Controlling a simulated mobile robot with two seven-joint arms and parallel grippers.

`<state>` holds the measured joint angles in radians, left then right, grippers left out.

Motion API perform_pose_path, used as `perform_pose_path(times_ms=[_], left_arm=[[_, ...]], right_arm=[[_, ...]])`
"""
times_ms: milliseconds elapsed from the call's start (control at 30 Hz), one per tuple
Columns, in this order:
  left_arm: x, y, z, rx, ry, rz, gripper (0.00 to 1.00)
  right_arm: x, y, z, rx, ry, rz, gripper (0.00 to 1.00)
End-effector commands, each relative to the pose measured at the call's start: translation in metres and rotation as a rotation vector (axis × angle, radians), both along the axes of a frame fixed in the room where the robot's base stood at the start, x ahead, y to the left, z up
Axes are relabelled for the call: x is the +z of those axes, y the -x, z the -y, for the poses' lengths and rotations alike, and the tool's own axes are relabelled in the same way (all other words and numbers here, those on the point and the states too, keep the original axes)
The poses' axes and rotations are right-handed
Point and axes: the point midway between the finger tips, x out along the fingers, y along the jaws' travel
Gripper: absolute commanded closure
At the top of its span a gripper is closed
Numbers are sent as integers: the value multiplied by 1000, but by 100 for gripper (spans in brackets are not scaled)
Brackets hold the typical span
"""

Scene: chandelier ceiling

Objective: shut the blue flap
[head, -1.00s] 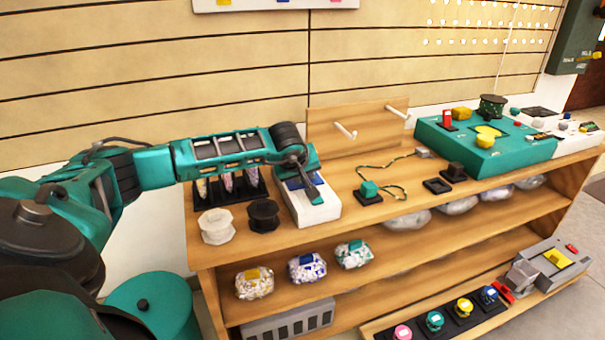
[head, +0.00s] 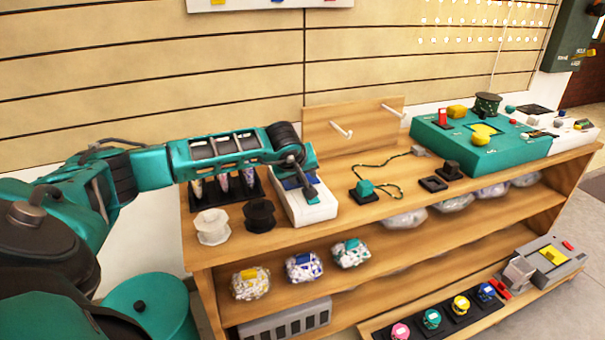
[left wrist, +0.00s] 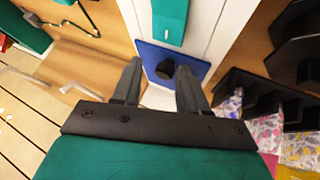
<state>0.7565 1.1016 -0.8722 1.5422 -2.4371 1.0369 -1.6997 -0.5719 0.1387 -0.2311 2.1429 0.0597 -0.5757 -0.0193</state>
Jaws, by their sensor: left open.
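The blue flap (head: 290,183) is on the white box (head: 316,213) on the table top. It also shows in the left wrist view as a blue panel (left wrist: 150,60) with a dark round knob (left wrist: 165,69). My left gripper (head: 309,190) is over the box. In the left wrist view its open fingers (left wrist: 160,75) are on either side of the knob, with nothing held; I cannot tell if they touch. My right gripper is not in view.
White (head: 212,228) and black (head: 260,216) spools stand left of the box. A dark rack with pouches (head: 222,185) is behind them. A wooden board with pegs (head: 348,127) stands behind the box. A green cable (head: 390,170) lies to the right.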

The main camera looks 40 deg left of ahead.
Motion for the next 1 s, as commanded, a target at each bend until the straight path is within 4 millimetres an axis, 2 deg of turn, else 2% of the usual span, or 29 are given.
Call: perform_pose_path(times_ms=[67,233,500,700,833,1000], left_arm=[[-4,4,-4,8,-6,-14,51],[5,9,-1,7,-7,-14,51],[50,37,14,1,-7,-5,51],[80,59,27,0,-5,-3,51],[93,69,32,-1,-2,-1,51],[100,74,35,-1,-2,-1,51]], right_arm=[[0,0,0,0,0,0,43],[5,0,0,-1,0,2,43],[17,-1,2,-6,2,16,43],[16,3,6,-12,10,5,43],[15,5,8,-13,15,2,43],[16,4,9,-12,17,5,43]])
